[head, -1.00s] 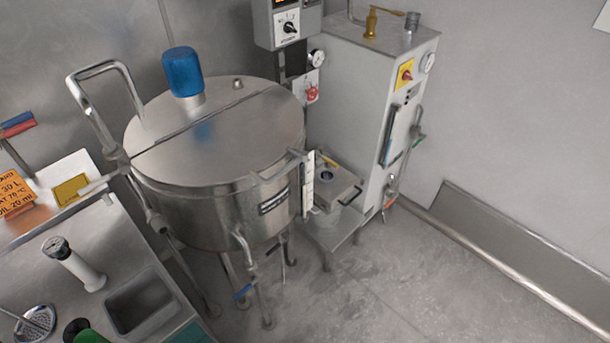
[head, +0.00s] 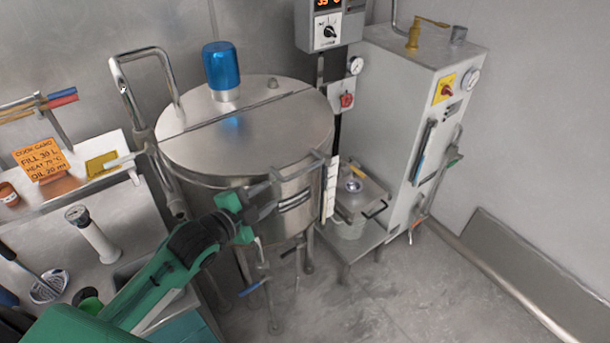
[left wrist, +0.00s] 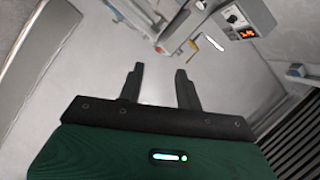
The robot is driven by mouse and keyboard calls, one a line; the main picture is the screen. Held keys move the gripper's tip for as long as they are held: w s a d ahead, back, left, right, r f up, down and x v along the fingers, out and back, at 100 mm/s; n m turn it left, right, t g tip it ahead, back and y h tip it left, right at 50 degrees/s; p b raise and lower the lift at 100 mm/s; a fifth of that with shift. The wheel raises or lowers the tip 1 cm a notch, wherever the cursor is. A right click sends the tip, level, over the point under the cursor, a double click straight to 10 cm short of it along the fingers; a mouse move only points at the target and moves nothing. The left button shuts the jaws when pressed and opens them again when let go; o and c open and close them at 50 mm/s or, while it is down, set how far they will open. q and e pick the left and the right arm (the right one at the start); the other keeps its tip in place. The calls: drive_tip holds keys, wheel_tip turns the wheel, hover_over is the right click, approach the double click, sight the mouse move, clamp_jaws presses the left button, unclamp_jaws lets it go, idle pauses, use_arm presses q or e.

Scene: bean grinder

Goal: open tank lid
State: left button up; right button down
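The steel tank (head: 240,195) stands upright in the middle of the head view. Its round lid (head: 265,130) lies flat and closed, split by a seam, with a blue motor cap (head: 222,68) on the rear part. A bar handle (head: 298,172) sticks out at the lid's front right edge. My left gripper (head: 262,210) is in front of the tank, just below and left of that handle, and hides part of the tank wall. In the left wrist view, the left gripper (left wrist: 159,80) has its two dark fingers apart with nothing between them. My right gripper is not in view.
A bent pipe frame (head: 120,85) rises left of the tank. A grey cabinet (head: 415,125) with gauge and red knob stands to the right, with a small lidded pot (head: 355,205) beside it. A counter with tools (head: 95,235) is at left. Floor at right is clear.

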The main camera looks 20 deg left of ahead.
sight(294, 176)
use_arm(q)
drive_tip(key=p+x, duration=0.3)
drive_tip(key=x, duration=0.9)
drive_tip(key=shift+w+a, duration=0.1)
drive_tip(key=shift+w, duration=0.1)
drive_tip(key=shift+w+d+f+p, duration=0.25)
drive_tip(key=shift+w+p, duration=0.05)
drive_tip(key=shift+w, duration=0.25)
drive_tip(key=shift+c, duration=0.4)
clamp_jaws()
